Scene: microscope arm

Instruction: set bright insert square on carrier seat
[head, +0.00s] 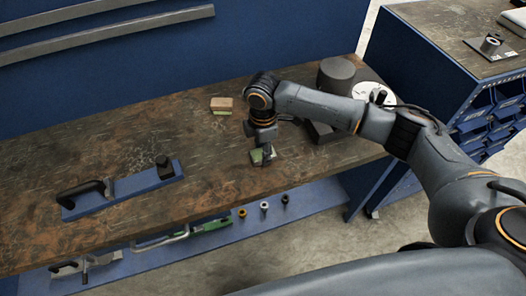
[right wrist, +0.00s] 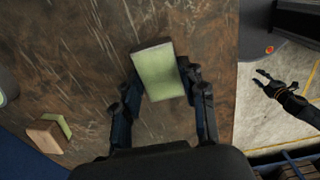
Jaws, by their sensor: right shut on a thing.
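The block also shows in the head view (head: 259,156), partly covered by the fingers. It looks low over or on the bench; I cannot tell if it touches. A second block (head: 221,104), brown on top with a green layer, lies farther back and shows in the right wrist view (right wrist: 46,134). I cannot tell which piece is the bright insert or the carrier seat. My left gripper (right wrist: 262,80) is open and empty over the floor.
A blue plate (head: 130,193) with black handles lies on the bench at left. A grey round object (head: 336,74) and a white disc (head: 372,91) stand behind my right arm. Small parts (head: 264,206) sit on the lower shelf. The bench's middle is clear.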

